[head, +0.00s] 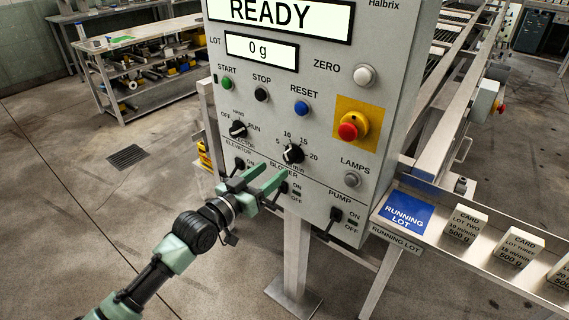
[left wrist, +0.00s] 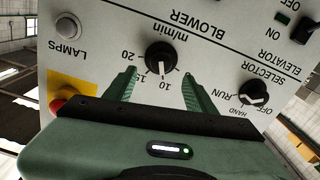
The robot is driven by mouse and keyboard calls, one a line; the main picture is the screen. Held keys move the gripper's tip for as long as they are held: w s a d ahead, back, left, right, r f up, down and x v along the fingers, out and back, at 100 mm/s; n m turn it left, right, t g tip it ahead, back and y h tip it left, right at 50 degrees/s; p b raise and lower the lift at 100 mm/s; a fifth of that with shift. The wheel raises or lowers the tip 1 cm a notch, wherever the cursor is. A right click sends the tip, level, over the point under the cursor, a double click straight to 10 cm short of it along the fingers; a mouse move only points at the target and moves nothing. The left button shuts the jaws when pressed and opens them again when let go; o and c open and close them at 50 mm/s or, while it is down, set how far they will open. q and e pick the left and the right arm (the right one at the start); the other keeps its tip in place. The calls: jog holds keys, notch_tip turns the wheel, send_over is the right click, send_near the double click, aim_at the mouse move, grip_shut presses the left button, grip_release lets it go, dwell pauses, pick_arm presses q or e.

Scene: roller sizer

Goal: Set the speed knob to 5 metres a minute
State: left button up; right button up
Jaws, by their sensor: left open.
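The speed knob (head: 293,153) is a black dial with a white pointer on the grey panel, on a scale marked 5, 10, 15 and 20. In the left wrist view, where the panel appears upside down, the speed knob (left wrist: 160,57) has its pointer at about the 10 mark. My left gripper (head: 270,173) is open and empty, just below and left of the knob in the head view. In the left wrist view its green fingers (left wrist: 159,72) stand either side of the knob's line, with the knob beyond their tips, not gripped. My right gripper is not in view.
The selector knob (head: 238,129) is left of the speed knob, and the blower switch (head: 282,188) is close below, by my fingers. A red emergency stop (head: 348,131) on yellow and a lamps button (head: 352,180) are to the right. The display (head: 281,13) reads READY.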

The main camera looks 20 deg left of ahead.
aim_at(287, 159)
pick_arm(q)
jog(key=x, duration=0.6)
jog(key=shift+w+d+f+p, duration=0.1)
jog(key=shift+w+p, duration=0.3)
grip_shut()
